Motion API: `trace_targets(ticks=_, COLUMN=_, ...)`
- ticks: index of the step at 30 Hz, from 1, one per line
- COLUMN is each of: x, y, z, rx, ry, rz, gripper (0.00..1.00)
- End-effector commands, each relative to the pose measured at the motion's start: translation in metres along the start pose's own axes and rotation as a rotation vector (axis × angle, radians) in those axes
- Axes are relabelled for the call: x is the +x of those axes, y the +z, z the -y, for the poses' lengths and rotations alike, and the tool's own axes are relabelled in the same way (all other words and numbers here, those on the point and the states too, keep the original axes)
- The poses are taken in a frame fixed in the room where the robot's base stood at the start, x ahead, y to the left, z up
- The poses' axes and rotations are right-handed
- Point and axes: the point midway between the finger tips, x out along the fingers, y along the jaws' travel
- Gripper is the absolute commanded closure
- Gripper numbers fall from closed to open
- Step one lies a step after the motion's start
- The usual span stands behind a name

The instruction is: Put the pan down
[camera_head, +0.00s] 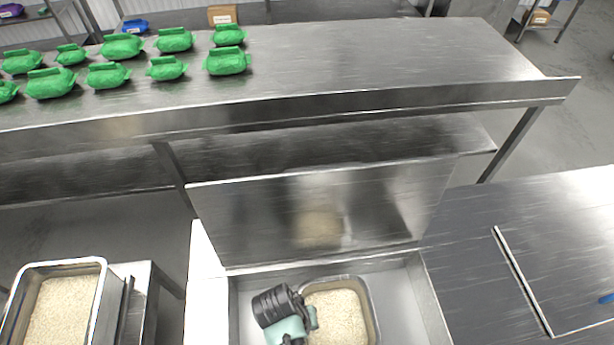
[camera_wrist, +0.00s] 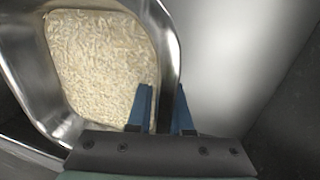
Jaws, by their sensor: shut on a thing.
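The metal pan (camera_head: 371,303) is filled with pale rice and sits inside the open steel bin (camera_head: 408,309) at the bottom of the head view. My gripper (camera_head: 311,316) is at the pan's left side. In the wrist view my gripper (camera_wrist: 167,92) is shut with its two blue fingers on either side of the rim of the pan (camera_wrist: 170,55). The pan looks level, with rice spread over its base. I cannot tell whether its underside touches the bin floor.
A second rice-filled pan (camera_head: 103,268) stands on a stand at the left. The bin's raised lid (camera_head: 390,195) stands behind. Several green bags (camera_head: 228,62) lie on the back table (camera_head: 400,60). A dark counter (camera_head: 465,235) borders the bin on the right.

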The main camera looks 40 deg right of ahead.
Motion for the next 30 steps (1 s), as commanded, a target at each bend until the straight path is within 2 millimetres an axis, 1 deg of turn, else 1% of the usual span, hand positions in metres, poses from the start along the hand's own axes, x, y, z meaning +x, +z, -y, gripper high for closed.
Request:
trace_targets(ticks=4, x=0.0066, y=-0.0023, z=0.0012, rx=0.001, ry=0.002, rz=-0.006, gripper=1.00)
trace_targets(ticks=12, x=0.0070, y=-0.0023, z=0.0014, rx=0.001, ry=0.002, rz=-0.006, gripper=1.00)
trace_targets(ticks=13, x=0.0091, y=-0.0003, z=0.0021, rx=0.000, ry=0.000, rz=-0.001, gripper=0.80)
trace_targets(ticks=15, x=0.0088, y=-0.0003, z=0.0020, rx=0.000, ry=0.000, rz=-0.001, gripper=0.67)
trace_targets(ticks=18, x=0.0088, y=-0.0003, z=0.0020, rx=0.000, ry=0.000, rz=-0.001, gripper=0.52)
trace_targets(ticks=26, x=0.0082, y=-0.0003, z=0.0019, rx=0.000, ry=0.000, rz=-0.001, gripper=0.52)
trace_targets(ticks=30, x=-0.0007, y=-0.0008, z=0.0020, rx=-0.001, ry=0.000, rz=-0.002, gripper=0.52)
